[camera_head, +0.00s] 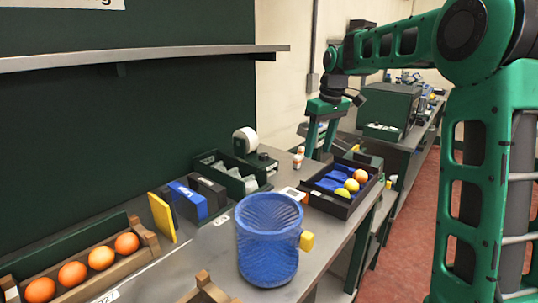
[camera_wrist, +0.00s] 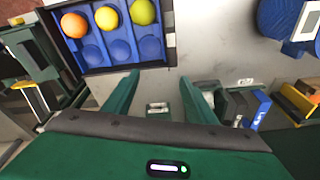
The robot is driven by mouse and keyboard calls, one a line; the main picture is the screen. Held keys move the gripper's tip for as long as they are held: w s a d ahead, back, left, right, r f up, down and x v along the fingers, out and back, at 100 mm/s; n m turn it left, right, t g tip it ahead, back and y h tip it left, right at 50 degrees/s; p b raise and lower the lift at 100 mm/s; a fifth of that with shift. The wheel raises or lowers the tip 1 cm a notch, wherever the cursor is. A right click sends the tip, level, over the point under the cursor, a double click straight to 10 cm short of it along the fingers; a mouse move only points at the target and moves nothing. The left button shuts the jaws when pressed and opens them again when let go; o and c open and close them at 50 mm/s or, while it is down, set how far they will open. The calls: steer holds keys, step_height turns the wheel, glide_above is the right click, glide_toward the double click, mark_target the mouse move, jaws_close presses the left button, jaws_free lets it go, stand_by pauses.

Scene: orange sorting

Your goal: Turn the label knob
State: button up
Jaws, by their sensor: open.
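A label dispenser with a white roll (camera_head: 244,141) and a dark green body stands at the back of the bench in the head view. A small pale round spot shows on its body, but I cannot tell whether it is the label knob. My gripper (camera_head: 320,146) points down to the right of the dispenser, apart from it, above the far part of the bench. In the wrist view my gripper (camera_wrist: 158,98) is open, its two green fingers wide apart. A small pale object (camera_wrist: 157,108) shows between the fingers, lower down. Nothing is held.
A dark tray (camera_head: 316,204) with a blue insert holds one orange and two yellowish fruits. A blue mesh basket (camera_head: 268,245) stands at the front. A rack (camera_head: 106,269) of oranges is at left. Small orange-white bottles (camera_head: 298,158) stand near my gripper. A shelf (camera_head: 150,55) overhangs the back.

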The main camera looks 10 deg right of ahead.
mark_target(267, 154)
steer(key=w+a+n+t+y, duration=0.1)
steer(key=w+a+n, duration=0.25)
steer(key=w, duration=0.65)
steer(key=w+a+n+y, duration=0.1)
steer(key=w+a+n, duration=0.25)
steer(key=w, duration=0.55)
steer(key=shift+m, duration=0.3)
steer(key=x, duration=1.1)
steer(key=shift+w+a+f, duration=0.1)
steer(key=shift+a+f, duration=0.05)
steer(key=shift+a, duration=0.2)
steer(key=c, duration=1.1)
steer(key=shift+d+y, duration=0.1)
steer(key=shift+y, duration=0.2)
